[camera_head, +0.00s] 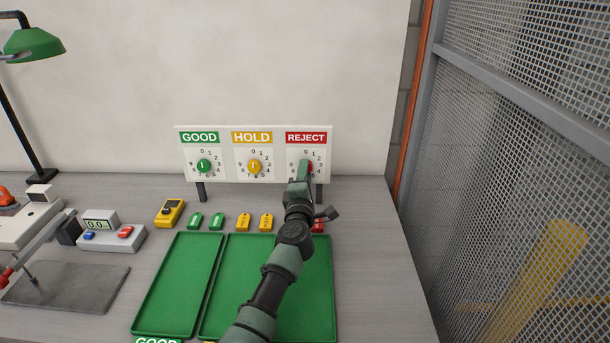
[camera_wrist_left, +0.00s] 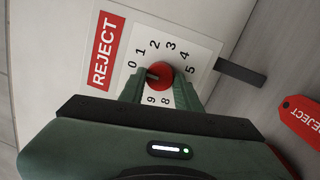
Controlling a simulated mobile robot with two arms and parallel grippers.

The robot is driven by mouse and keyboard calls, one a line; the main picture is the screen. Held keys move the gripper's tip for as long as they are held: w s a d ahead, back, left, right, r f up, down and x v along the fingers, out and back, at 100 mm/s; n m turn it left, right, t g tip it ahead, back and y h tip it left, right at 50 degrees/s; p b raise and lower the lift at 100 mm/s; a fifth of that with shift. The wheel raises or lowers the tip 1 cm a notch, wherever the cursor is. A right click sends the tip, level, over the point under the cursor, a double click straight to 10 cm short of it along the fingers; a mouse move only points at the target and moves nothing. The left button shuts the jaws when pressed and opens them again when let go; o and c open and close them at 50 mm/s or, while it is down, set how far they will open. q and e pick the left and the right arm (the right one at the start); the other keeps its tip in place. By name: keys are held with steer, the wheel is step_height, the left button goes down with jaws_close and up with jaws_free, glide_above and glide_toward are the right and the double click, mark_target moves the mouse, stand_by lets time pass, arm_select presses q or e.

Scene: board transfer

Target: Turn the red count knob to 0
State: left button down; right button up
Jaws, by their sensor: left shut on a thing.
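The red count knob (camera_head: 310,168) sits on the REJECT dial at the right end of the white board (camera_head: 228,172). My left gripper (camera_head: 304,171) reaches up to it from below and hides part of the dial. In the left wrist view the red knob (camera_wrist_left: 163,69) lies between the fingers of my left gripper (camera_wrist_left: 160,79), which are shut on it. The dial shows sideways there, with 0 at the left. A small grey mark on the knob faces left, roughly towards the 0 side; its exact number is hard to tell. My right gripper is not in view.
A green knob (camera_head: 203,166) and a yellow knob (camera_head: 254,167) sit on the GOOD and HOLD dials. Green trays (camera_head: 180,285), several coloured tags and a yellow meter (camera_head: 169,213) lie on the grey table below. A mesh fence (camera_head: 520,120) stands at the right.

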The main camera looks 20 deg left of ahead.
arm_select(q)
steer(key=shift+f, duration=0.2)
steer(key=c, duration=1.1)
jaws_free()
steer(key=shift+o, duration=0.4)
steer(key=shift+r, duration=0.1)
steer(key=shift+s, duration=0.1)
steer(key=r+p+v, duration=0.1)
steer(key=p+v, duration=0.1)
steer(key=v, duration=0.5)
steer(key=shift+s+f, duration=0.35)
steer(key=shift+f, duration=0.15)
